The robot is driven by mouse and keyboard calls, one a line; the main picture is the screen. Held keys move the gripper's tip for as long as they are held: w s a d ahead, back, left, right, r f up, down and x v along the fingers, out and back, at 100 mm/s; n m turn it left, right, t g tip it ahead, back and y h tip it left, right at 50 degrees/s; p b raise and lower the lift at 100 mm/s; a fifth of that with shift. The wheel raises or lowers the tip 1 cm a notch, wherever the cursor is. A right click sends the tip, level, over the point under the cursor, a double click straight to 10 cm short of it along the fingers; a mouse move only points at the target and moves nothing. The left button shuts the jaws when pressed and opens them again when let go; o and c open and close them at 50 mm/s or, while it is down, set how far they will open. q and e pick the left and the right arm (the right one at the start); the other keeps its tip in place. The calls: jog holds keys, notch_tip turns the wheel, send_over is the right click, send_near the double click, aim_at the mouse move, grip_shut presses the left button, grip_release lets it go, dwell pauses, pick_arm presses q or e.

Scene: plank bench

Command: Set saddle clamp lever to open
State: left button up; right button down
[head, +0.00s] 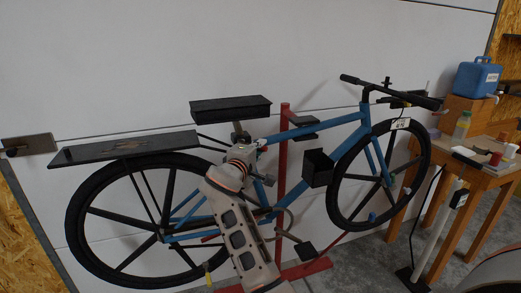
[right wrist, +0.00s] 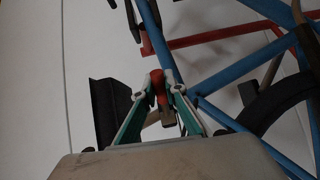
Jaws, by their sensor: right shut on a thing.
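The blue bicycle (head: 345,119) stands on a red stand, with its black saddle (head: 230,108) on a short post. My right gripper (head: 260,145) reaches up to the frame just below and right of the saddle. In the right wrist view, its two green-and-white fingers (right wrist: 160,92) close on a small red-orange lever (right wrist: 157,82) beside a blue frame tube. The lever points roughly along the fingers. The clamp body is largely hidden, and I cannot tell the lever's exact angle. The lever is hidden by my gripper in the head view. My left gripper is not in view.
The red stand post (head: 283,150) rises behind the frame, close right of my gripper. A black rear rack (head: 125,147) extends left.

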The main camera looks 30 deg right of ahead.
dwell(0.4)
jog(key=c, duration=2)
grip_release()
jog(key=shift+c, duration=0.2)
